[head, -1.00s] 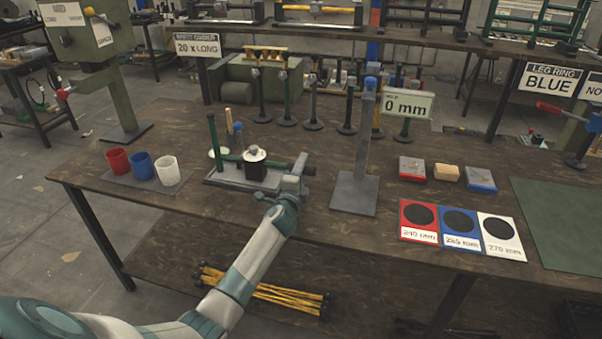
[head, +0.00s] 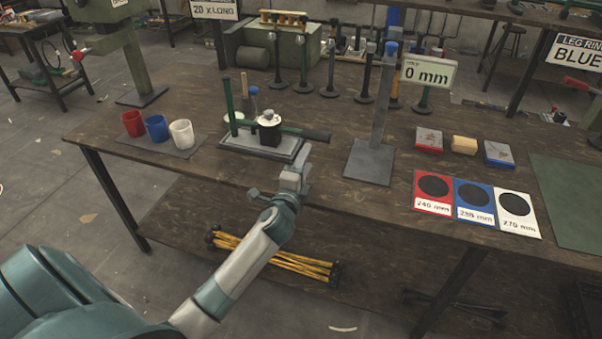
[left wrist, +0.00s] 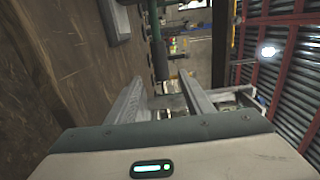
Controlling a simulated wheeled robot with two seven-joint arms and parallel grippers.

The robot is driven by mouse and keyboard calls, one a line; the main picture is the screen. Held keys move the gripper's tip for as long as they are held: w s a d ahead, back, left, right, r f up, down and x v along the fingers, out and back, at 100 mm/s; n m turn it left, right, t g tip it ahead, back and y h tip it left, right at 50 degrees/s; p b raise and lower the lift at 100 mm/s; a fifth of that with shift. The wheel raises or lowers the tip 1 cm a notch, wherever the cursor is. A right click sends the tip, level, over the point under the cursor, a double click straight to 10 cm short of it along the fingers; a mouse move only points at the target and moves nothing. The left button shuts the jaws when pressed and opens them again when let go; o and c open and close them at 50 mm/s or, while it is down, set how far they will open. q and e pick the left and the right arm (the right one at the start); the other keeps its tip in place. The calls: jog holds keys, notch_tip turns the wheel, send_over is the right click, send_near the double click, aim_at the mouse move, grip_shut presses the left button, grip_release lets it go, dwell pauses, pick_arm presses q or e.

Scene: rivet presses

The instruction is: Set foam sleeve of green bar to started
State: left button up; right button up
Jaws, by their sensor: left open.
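The green bar (head: 290,129) lies across a grey fixture plate (head: 238,143) on the bench, passing by a black block with a white round top (head: 269,124). Its right end carries a dark foam sleeve (head: 318,134) that juts past the plate. In the left wrist view the dark sleeve (left wrist: 160,61) shows ahead of the fingers, with the green bar (left wrist: 153,22) behind it. My left gripper (head: 294,172) is at the bench's front edge, on the near side of the sleeve and apart from it. Its fingers (left wrist: 164,98) are open and empty.
Red, blue and white cups (head: 156,128) stand left of the fixture. A grey post on a base plate (head: 369,163) with a "0 mm" sign stands close to the right of the sleeve. Coloured size cards (head: 474,203) lie farther right. Several upright rods stand behind.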

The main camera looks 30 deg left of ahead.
pick_arm(q)
jog(key=v, duration=0.3)
jog(key=shift+s+d, duration=0.1)
jog(key=shift+s, duration=0.25)
jog(key=shift+s+d, duration=0.1)
jog(key=shift+s, duration=0.25)
pick_arm(e)
jog(key=shift+w+a+r+t, duration=0.15)
jog(key=shift+w+a+r, duration=0.15)
jog(key=shift+w, duration=0.2)
jog(key=shift+w+a+r+t, duration=0.15)
jog(key=shift+w+a+r, duration=0.15)
jog(key=shift+w, duration=0.15)
jog(key=shift+s+f, duration=0.25)
jog(key=shift+s, duration=0.05)
